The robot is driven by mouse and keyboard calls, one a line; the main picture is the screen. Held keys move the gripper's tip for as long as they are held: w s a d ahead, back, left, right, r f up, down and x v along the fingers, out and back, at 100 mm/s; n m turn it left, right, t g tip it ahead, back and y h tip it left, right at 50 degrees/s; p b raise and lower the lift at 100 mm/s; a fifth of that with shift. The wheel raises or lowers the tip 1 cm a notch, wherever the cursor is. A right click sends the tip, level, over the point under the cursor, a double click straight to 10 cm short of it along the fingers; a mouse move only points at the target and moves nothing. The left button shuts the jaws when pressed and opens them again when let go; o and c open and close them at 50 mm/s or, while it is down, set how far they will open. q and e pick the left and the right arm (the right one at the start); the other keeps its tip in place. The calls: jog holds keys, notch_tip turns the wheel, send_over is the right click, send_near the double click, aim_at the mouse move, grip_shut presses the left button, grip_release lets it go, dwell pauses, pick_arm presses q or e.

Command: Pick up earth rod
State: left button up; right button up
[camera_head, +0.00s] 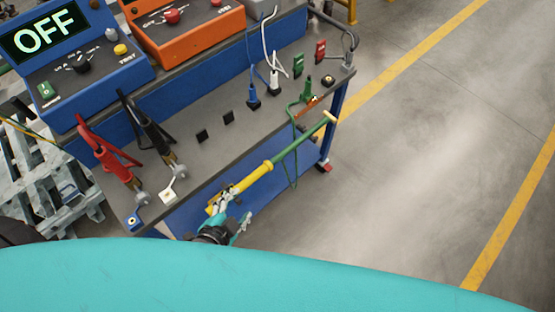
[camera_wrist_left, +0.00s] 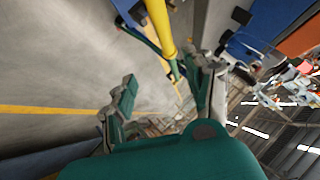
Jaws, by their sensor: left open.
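The earth rod is a long pole with a yellow handle (camera_head: 255,179) and a green shaft (camera_head: 300,142). It lies at a slant along the front side of the blue cart, with a pale tip at the upper right. A green cable hangs by the shaft. My left gripper (camera_head: 236,213) is open beside the lower end of the yellow handle. In the left wrist view, the yellow handle (camera_wrist_left: 160,28) shows ahead, in line with the gap between the spread fingers (camera_wrist_left: 163,78). I cannot tell whether they touch it. My right gripper is not in view.
The cart's grey top (camera_head: 215,150) carries red and black clamps (camera_head: 108,155), several plugs, a blue unit reading OFF (camera_head: 85,55) and an orange unit (camera_head: 190,30). Pallets (camera_head: 40,165) stand at left. The floor (camera_head: 400,190) at right is clear, with yellow lines.

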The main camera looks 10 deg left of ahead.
pick_arm(q)
send_near(257, 175)
jog(key=x, duration=0.2)
jog(key=p+x, duration=0.1)
jog(key=x, duration=0.2)
jog(key=shift+s+f, duration=0.25)
jog(key=shift+w+d+f, duration=0.1)
jog(key=shift+w+f, duration=0.15)
jog(key=shift+w, duration=0.1)
jog(key=shift+w+f, duration=0.1)
jog(key=shift+w, duration=0.25)
jog(key=x, duration=0.4)
jog(key=shift+w+p, duration=0.3)
jog(key=shift+p, duration=0.05)
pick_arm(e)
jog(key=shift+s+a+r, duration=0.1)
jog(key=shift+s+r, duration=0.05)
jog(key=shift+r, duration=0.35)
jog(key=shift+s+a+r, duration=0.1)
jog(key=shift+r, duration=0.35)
